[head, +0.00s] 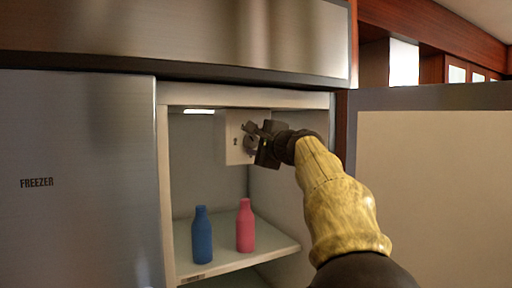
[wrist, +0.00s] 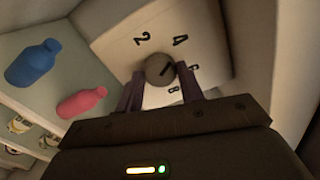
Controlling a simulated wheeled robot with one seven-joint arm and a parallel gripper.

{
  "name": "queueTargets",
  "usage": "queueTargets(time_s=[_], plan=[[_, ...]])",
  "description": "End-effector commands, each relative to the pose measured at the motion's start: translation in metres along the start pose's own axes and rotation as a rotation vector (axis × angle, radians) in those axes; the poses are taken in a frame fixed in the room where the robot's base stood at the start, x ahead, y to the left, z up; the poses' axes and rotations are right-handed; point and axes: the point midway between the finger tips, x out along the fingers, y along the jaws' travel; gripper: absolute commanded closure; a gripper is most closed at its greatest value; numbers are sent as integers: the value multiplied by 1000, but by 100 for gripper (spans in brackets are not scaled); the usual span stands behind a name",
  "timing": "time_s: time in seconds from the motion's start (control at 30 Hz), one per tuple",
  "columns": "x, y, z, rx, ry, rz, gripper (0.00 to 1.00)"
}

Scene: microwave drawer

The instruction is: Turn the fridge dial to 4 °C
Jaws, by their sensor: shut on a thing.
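The fridge dial (wrist: 159,69) is a round grey knob on a white panel (wrist: 110,40) marked 2, 4, 6 and 8. A dark line on the knob slants up and right, seemingly between the 4 and the 6; its exact aim is hard to tell. My gripper (wrist: 161,76) is shut on the dial, with one finger on each side of it. In the head view my gripper (head: 257,138) reaches into the open fridge at the panel (head: 235,150) and mostly hides the dial.
A blue bottle (head: 202,235) and a pink bottle (head: 245,226) stand on the shelf (head: 272,246) below the panel. The fridge door (head: 430,190) stands open at right. The closed freezer door (head: 75,220) is at left.

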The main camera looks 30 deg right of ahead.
Motion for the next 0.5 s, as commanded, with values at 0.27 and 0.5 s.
queueTargets(time_s=[0.27,0.5], plan=[[1,2,0,-5,-2,4,85],[1,1,0,-5,-2,3,41]])
